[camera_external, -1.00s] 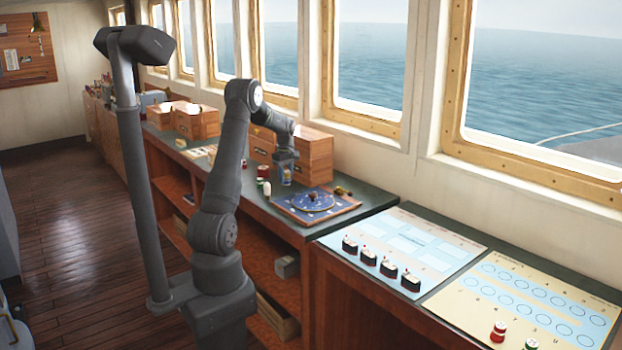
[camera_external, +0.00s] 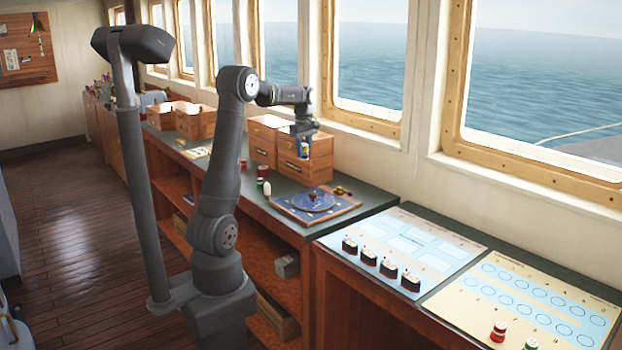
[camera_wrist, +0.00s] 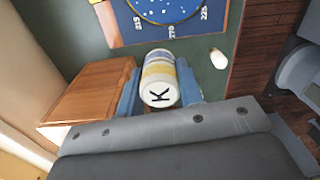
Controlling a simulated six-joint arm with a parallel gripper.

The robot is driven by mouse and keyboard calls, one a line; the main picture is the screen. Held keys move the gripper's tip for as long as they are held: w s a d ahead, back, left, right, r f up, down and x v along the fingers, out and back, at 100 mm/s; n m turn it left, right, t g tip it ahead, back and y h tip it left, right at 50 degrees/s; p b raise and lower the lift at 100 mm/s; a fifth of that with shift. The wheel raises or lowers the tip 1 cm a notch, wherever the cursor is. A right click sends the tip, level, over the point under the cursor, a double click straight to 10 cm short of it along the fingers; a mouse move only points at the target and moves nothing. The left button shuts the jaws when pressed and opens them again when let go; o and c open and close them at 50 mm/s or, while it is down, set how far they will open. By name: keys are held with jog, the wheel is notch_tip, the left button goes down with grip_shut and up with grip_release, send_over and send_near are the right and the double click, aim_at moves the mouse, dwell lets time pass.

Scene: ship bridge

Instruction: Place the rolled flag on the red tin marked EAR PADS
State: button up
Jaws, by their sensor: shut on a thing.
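My gripper (camera_external: 304,140) is raised above the counter, in front of the wooden drawer boxes. It is shut on the rolled flag (camera_external: 304,149). In the wrist view the rolled flag (camera_wrist: 158,78) is a short roll with white, yellow and blue-grey bands and a black K on its near end, held between the two fingers of my gripper (camera_wrist: 159,86). A red tin (camera_external: 263,171) stands on the counter left of the boxes, and another small red item (camera_external: 243,164) is farther back. No EAR PADS lettering is readable on either, and no red tin shows in the wrist view.
A blue round dial board (camera_external: 315,203) lies on the counter right of the red tin. A small white cylinder (camera_external: 267,189) stands near the front edge. Wooden drawer boxes (camera_external: 305,165) stand against the window wall. Chart sheets (camera_external: 420,240) cover the right counter.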

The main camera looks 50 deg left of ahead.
jog(key=r, duration=0.1)
jog(key=a+r, duration=0.1)
jog(key=r, duration=0.1)
jog(key=shift+w+r, duration=0.15)
jog(key=w+a, duration=0.2)
jog(key=a, duration=0.7)
send_over(263, 167)
jog(key=shift+n, duration=0.3)
jog(key=f, duration=1.5)
jog(key=shift+s+d+f, duration=0.1)
jog(key=shift+d+f, duration=0.05)
jog(key=shift+d, duration=0.05)
jog(key=shift+f, duration=0.15)
jog(key=o, duration=0.9)
jog(key=shift+o, duration=0.2)
